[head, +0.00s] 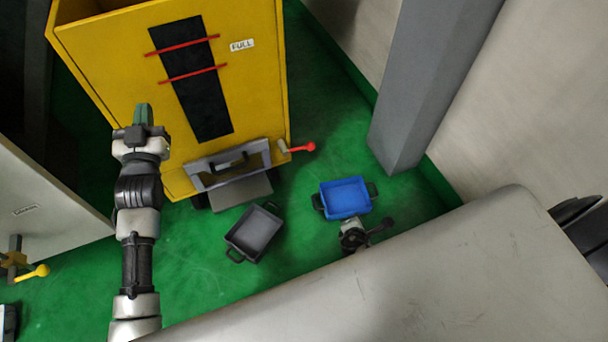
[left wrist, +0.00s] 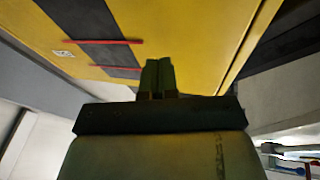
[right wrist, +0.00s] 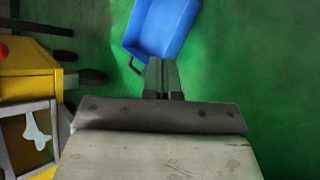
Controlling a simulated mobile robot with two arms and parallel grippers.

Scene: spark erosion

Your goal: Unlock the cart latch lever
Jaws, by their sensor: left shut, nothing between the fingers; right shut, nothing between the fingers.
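The latch lever (head: 303,148) has a red knob and sticks out to the right from the lower right side of the yellow cart (head: 262,85). A red knob (right wrist: 3,50) also shows at the left edge of the right wrist view. My left gripper (head: 143,113) is shut and empty, in front of the cart's left part and well left of the lever. In the left wrist view, its fingertips (left wrist: 158,68) point at the yellow panel. I cannot tell the gap. My right gripper (right wrist: 161,72) is shut and empty, pointing towards the blue tray.
A blue tray (head: 344,197) and a dark grey tray (head: 253,234) are on the green floor below the lever. A grey pillar (head: 420,85) stands right of the cart. A pale unit (head: 40,205) with a yellow-knobbed lever (head: 33,272) is at the left.

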